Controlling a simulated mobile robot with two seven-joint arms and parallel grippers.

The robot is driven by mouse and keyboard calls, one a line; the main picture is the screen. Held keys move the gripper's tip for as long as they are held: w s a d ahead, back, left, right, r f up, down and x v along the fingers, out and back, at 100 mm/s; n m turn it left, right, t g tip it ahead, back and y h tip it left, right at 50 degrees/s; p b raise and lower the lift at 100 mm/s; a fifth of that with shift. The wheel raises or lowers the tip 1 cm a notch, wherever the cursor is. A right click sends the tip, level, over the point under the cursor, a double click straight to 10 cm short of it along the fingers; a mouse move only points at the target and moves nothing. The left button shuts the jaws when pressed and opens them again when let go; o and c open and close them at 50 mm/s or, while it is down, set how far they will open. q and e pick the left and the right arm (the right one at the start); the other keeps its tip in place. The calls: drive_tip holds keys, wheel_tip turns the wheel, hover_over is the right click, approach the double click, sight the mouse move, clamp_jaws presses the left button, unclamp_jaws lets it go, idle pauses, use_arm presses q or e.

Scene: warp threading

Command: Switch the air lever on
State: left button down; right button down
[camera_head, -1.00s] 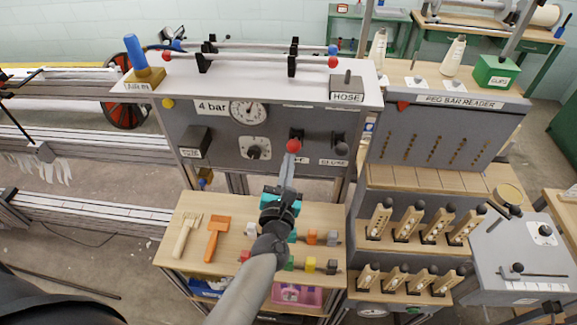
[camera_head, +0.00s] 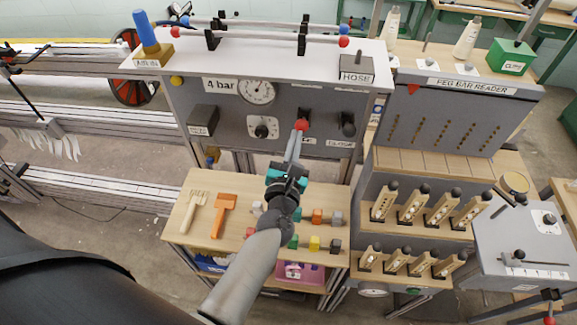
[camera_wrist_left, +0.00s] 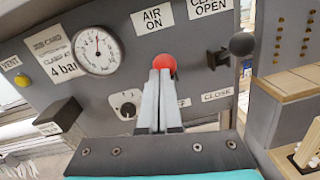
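The air lever ends in a red ball knob (camera_head: 302,125) on the grey front panel (camera_head: 232,135). In the left wrist view the knob (camera_wrist_left: 163,63) sits below the "AIR ON" label (camera_wrist_left: 152,19) and above a partly covered "OFF" label (camera_wrist_left: 184,102). My left gripper (camera_head: 298,138) reaches up to the lever from below. Its two fingers (camera_wrist_left: 159,76) are close together, with their tips at the knob's underside, and they hide the lever's stem. I cannot tell whether they grip the stem or only touch the knob. My right gripper is not in view.
A second lever with a black knob (camera_wrist_left: 242,44) stands right of the air lever, between "CLAMP OPEN" and "CLOSE" labels. A pressure gauge (camera_head: 257,91) and a dial (camera_head: 263,127) are to the left. A wooden shelf (camera_head: 180,226) with brushes and coloured blocks lies below.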

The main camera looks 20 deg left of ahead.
use_arm(q)
drive_tip(key=b+v, duration=0.3)
drive_tip(key=v, duration=1.2)
drive_tip(key=shift+f, duration=0.2)
drive_tip(key=shift+s+d+f, duration=0.1)
drive_tip(key=shift+d, duration=0.05)
drive_tip(key=s+d+f+m+g+h+b, duration=0.25)
drive_tip(key=f+m, duration=0.45)
drive_tip(key=f, duration=0.5)
drive_tip(key=s+d+f+m+g+h+b, duration=0.1)
drive_tip(key=s+f+m+g+h+b, duration=0.15)
drive_tip(key=f+m, duration=0.65)
drive_tip(key=s+d+f+m+g+h+b, duration=0.1)
drive_tip(key=d+f+m+g+b, duration=0.15)
drive_tip(key=f+m, duration=0.75)
drive_tip(key=s+a+f+m+g+b, duration=0.2)
drive_tip(key=s+a+f+m+g, duration=0.1)
drive_tip(key=s+f, duration=0.4)
drive_tip(key=s+a+f+m+g+y+b, duration=0.1)
drive_tip(key=s+a+f+m+g+b, duration=0.2)
drive_tip(key=f, duration=0.8)
drive_tip(key=s+a+f+m+g+y+b, duration=0.1)
drive_tip(key=s+a+f+m+g+b, duration=0.2)
drive_tip(key=s+f+m, duration=0.4)
drive_tip(key=s+f, duration=0.2)
drive_tip(key=s, duration=0.3)
drive_tip(key=shift+a+f, duration=0.35)
drive_tip(key=shift+a, duration=0.05)
drive_tip(key=shift+s, duration=0.1)
